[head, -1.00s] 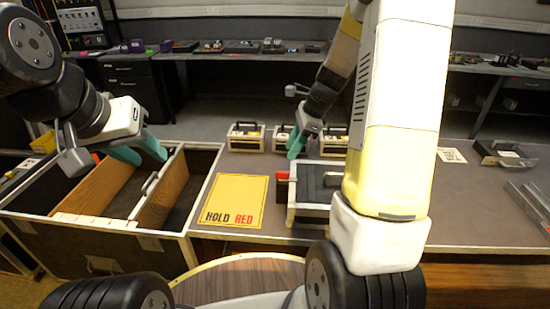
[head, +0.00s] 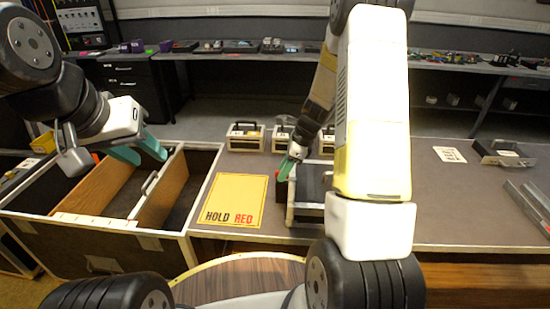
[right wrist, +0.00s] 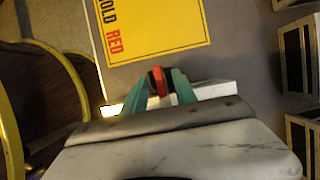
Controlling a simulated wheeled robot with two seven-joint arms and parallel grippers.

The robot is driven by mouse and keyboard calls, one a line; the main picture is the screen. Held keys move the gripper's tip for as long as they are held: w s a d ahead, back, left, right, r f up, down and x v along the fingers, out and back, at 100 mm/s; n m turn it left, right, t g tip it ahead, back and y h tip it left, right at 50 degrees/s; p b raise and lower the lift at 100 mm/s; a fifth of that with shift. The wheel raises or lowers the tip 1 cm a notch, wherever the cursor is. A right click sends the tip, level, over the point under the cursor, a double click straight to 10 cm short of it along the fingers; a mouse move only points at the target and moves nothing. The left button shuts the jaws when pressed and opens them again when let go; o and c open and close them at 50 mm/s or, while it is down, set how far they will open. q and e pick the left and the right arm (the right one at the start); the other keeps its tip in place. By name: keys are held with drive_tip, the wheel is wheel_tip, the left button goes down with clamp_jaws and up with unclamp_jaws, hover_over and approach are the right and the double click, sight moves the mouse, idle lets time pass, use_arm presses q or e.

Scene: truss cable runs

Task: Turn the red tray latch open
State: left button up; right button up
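The red latch (right wrist: 158,82) sits at the left side of the dark tray (head: 312,180) with pale edges; in the head view my right gripper (head: 288,168) mostly hides it. In the right wrist view the teal fingers of my right gripper (right wrist: 161,88) stand one on each side of the red latch, with narrow gaps that look open. My left gripper (head: 139,152) is open and empty above the divided case at the left.
A yellow card reading HOLD RED (head: 235,200) lies left of the tray. Several small cases (head: 245,137) stand behind it. The open case (head: 190,232) with wooden dividers is at the left. A metal tray (head: 503,154) lies at the right.

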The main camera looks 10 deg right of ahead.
clamp_jaws()
drive_tip(key=shift+n, duration=0.3)
drive_tip(key=n+g, duration=0.1)
drive_tip(key=n, duration=0.2)
drive_tip(key=shift+w+n+g, duration=0.15)
drive_tip(key=shift+n+g, duration=0.15)
drive_tip(key=n+g, duration=0.1)
drive_tip(key=n, duration=0.3)
drive_tip(key=shift+w+n+g, duration=0.15)
drive_tip(key=shift+n+g, duration=0.15)
drive_tip(key=shift+g, duration=0.1)
drive_tip(key=n+g+h, duration=0.1)
drive_tip(key=n, duration=0.3)
drive_tip(key=shift+w+a+n, duration=0.1)
drive_tip(key=shift+n, duration=0.2)
drive_tip(key=shift+a+n+g+h, duration=0.1)
drive_tip(key=shift+n+g+h, duration=0.3)
drive_tip(key=shift+n, duration=0.7)
drive_tip(key=shift+n+g+h, duration=0.1)
drive_tip(key=shift+n+h, duration=0.5)
drive_tip(key=shift+n, duration=0.5)
